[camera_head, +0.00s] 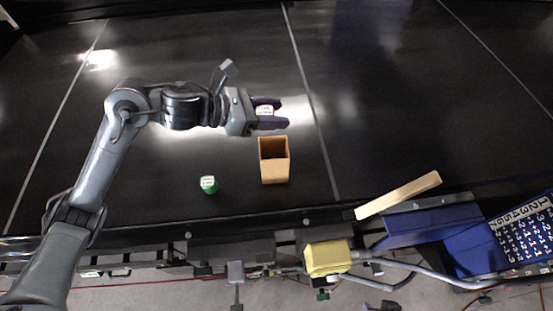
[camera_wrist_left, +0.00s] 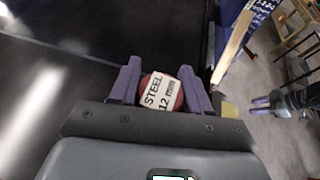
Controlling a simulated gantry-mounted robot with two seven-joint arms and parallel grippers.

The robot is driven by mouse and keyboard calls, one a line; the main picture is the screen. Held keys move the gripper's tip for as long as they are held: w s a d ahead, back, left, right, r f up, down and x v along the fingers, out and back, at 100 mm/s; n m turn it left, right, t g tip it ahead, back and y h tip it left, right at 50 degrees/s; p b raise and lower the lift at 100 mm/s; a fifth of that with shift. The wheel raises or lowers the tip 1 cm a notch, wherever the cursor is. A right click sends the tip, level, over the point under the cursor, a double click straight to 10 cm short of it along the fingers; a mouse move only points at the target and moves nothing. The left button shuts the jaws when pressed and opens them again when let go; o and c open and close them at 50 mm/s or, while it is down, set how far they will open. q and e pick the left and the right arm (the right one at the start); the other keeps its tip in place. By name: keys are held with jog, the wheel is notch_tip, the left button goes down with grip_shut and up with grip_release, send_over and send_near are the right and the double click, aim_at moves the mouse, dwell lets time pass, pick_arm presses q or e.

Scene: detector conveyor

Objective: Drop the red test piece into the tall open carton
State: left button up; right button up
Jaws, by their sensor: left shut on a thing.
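My left gripper (camera_head: 272,114) is shut on the red test piece (camera_head: 265,110), just beyond the tall open carton in the head view. In the left wrist view the red test piece (camera_wrist_left: 161,92) sits between the two fingers and shows a white label reading "STEEL 12". The tall open carton (camera_head: 275,171) is tan, stands upright on the dark belt, and its opening faces up. The carton cannot be made out in the left wrist view.
A green piece with a white top (camera_head: 209,185) stands on the belt left of the carton. A pale wooden bar (camera_head: 398,195) lies along the near edge at right, by a blue bin (camera_head: 430,224). The belt (camera_head: 420,100) right of the carton is clear.

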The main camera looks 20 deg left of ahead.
pick_arm(q)
notch_tip(320, 180, down, 5)
jog(key=shift+r+b, duration=0.1)
jog(key=shift+b, duration=0.65)
jog(key=o, duration=1.1)
jog(key=shift+o, duration=0.2)
jog(key=b+v, duration=0.3)
jog(key=v, duration=0.8)
jog(key=shift+b, duration=0.35)
